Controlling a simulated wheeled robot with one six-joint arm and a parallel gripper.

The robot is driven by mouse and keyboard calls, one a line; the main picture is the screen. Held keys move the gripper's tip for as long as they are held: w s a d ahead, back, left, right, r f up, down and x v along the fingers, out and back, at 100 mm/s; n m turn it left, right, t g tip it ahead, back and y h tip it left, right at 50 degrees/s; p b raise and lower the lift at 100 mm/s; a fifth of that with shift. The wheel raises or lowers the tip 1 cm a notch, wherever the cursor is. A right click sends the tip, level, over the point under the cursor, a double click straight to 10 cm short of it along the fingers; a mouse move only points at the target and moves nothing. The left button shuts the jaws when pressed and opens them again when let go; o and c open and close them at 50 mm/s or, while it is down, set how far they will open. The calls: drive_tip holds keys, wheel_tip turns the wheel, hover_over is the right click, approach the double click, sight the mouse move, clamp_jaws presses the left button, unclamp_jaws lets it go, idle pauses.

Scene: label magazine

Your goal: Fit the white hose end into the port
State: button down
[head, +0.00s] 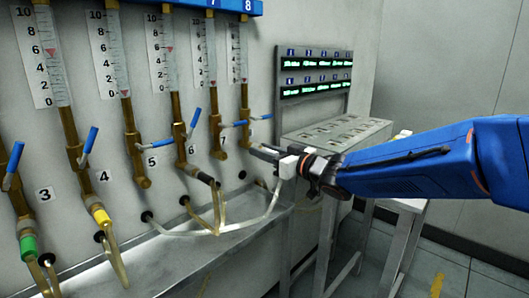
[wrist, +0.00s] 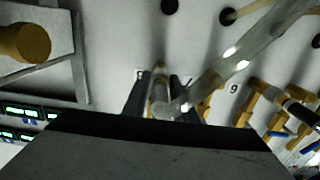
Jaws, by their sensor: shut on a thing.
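My gripper (head: 266,152) reaches in from the right, close to the wall. Its two dark fingers are shut on the pale end of a hose; in the wrist view this hose end (wrist: 160,97) sits between the fingertips. The translucent hose (head: 258,218) hangs from the gripper down to the trough. In the wrist view it runs off to the upper right. Brass pipes with open lower ends (head: 218,153) and (head: 245,141) stand just left of the gripper, apart from the hose end. I cannot tell which one is the port.
Blue-handled valves (head: 194,121) stick out from the pipes. Other hoses with a green collar (head: 28,247) and a yellow collar (head: 101,215) hang at the left. A metal trough (head: 175,262) runs below. A panel with green displays (head: 315,75) and a bench (head: 345,132) stand behind.

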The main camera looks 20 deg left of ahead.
drive_tip(key=shift+w+a, duration=0.1)
drive_tip(key=shift+a, duration=0.15)
drive_tip(key=c, duration=1.4)
unclamp_jaws()
drive_tip(key=shift+o, duration=0.2)
drive_tip(key=v, duration=1.7)
drive_tip(key=shift+d, duration=0.2)
